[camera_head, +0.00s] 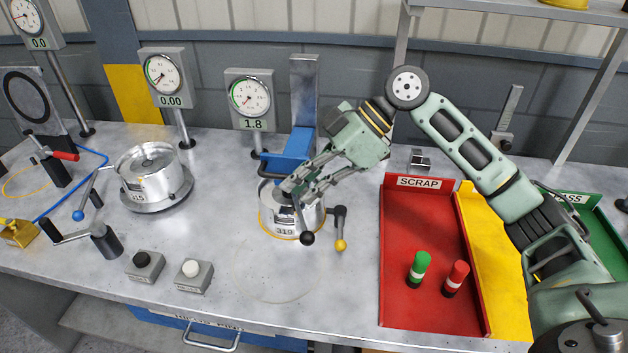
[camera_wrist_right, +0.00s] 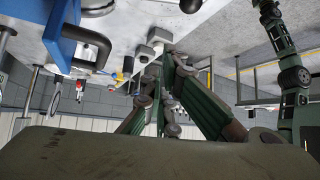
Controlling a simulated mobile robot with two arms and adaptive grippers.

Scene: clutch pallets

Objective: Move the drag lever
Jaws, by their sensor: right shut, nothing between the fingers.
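A round silver clutch unit (camera_head: 292,222) marked 319 stands on the bench at centre. A lever with a black ball knob (camera_head: 307,238) juts from its front, and a dark lever with a yellow tip (camera_head: 341,243) hangs at its right side. I cannot tell which is the drag lever. My right gripper (camera_head: 291,192) is shut and empty, its fingertips just over the unit's top near the base of the black-knobbed lever. Whether they touch it is unclear. In the right wrist view its green fingers (camera_wrist_right: 170,92) reach away from the camera. My left gripper is not in view.
Gauges stand behind; the one behind the unit (camera_head: 250,99) reads 1.8. A blue frame (camera_head: 289,153) stands close behind the unit. A second silver unit (camera_head: 153,178) is at left. The red SCRAP tray (camera_head: 400,300) holds two pegs at right.

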